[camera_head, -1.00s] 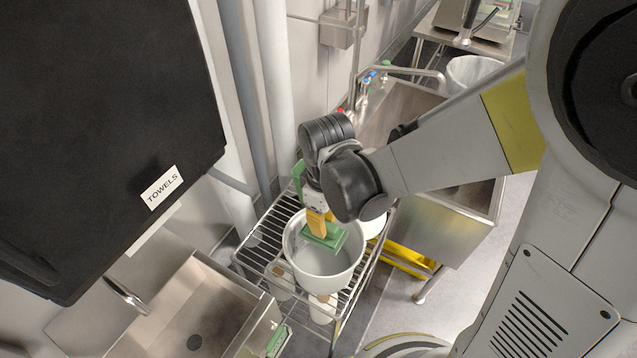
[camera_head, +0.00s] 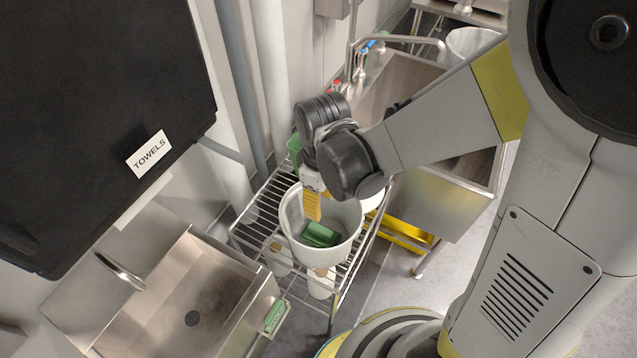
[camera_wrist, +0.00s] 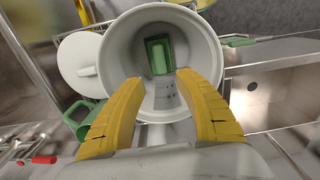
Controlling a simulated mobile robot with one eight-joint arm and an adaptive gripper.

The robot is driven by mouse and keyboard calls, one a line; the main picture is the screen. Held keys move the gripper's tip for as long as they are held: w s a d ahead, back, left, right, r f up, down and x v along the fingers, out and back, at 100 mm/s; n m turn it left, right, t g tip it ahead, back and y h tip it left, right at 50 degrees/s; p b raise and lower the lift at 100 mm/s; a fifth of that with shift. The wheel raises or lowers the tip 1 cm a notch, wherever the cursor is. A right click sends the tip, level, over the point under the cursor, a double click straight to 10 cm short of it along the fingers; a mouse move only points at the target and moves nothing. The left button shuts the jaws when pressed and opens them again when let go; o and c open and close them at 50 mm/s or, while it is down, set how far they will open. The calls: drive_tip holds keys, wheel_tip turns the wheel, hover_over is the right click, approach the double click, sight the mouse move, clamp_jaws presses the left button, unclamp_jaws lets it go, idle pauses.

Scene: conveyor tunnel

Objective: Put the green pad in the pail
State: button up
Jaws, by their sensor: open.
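The green pad (camera_head: 320,235) lies inside the white pail (camera_head: 350,252), at its bottom. In the wrist view the pad (camera_wrist: 158,56) shows within the pail (camera_wrist: 112,62), beyond my fingertips. The pail stands on a wire rack. My gripper (camera_head: 312,208) has yellow fingers and reaches down at the pail's rim, above the pad. In the wrist view its fingers (camera_wrist: 155,80) are spread wide with nothing between them, apart from the pad.
The wire rack (camera_head: 262,222) stands between a steel hand sink (camera_head: 205,300) and a larger steel basin (camera_head: 425,200). A black towel dispenser (camera_head: 95,110) hangs at left.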

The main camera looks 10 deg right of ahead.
idle(0.3)
wheel_tip(320, 180, up, 7)
drive_tip(key=p, duration=0.5)
drive_tip(key=s+d+r+m+t+b, duration=0.3)
drive_tip(key=d+r+m+t+b, duration=0.2)
drive_tip(key=d+m, duration=0.5)
wheel_tip(320, 180, up, 4)
drive_tip(key=shift+s+d+f+t+b, duration=0.1)
drive_tip(key=shift+s+d+t+b, duration=0.3)
drive_tip(key=shift+d+t, duration=0.55)
